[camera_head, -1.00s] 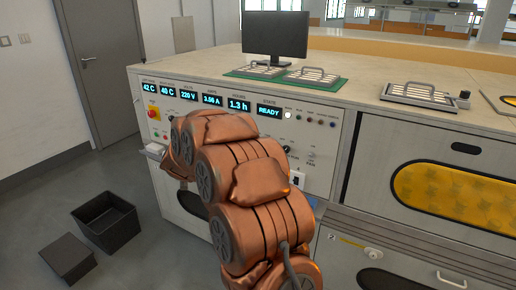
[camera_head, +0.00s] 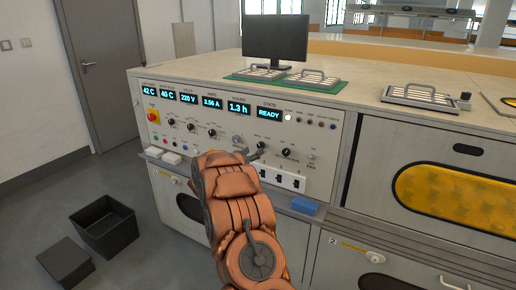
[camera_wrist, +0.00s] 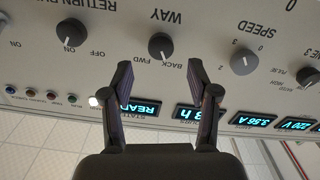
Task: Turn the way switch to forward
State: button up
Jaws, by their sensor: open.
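The WAY switch (camera_wrist: 161,46) is a dark round knob on the pale control panel, labelled BACK and FWD, upside down in the wrist view. A white mark shows on its rim at the lower side in that view; I cannot tell surely which label it points to. My gripper (camera_wrist: 160,72) is open, its two dark fingers apart, with the knob centred just beyond the fingertips. No contact shows. In the head view my gripper (camera_head: 254,155) is in front of the panel, and I cannot clearly make out the WAY knob there.
The SPEED knob (camera_wrist: 244,60) and RETURN pump knob (camera_wrist: 71,33) flank the WAY switch. Lit displays, including READY (camera_head: 269,114), run along the panel top. A red emergency button (camera_head: 153,117) is at left.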

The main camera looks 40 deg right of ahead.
aim_at(260, 146)
jog(key=shift+p+x, duration=0.35)
jog(key=shift+x, duration=2.15)
jog(key=shift+c, duration=0.3)
jog(key=c, duration=1)
jog(key=shift+w+a, duration=0.1)
jog(key=shift+a, duration=0.05)
grip_shut()
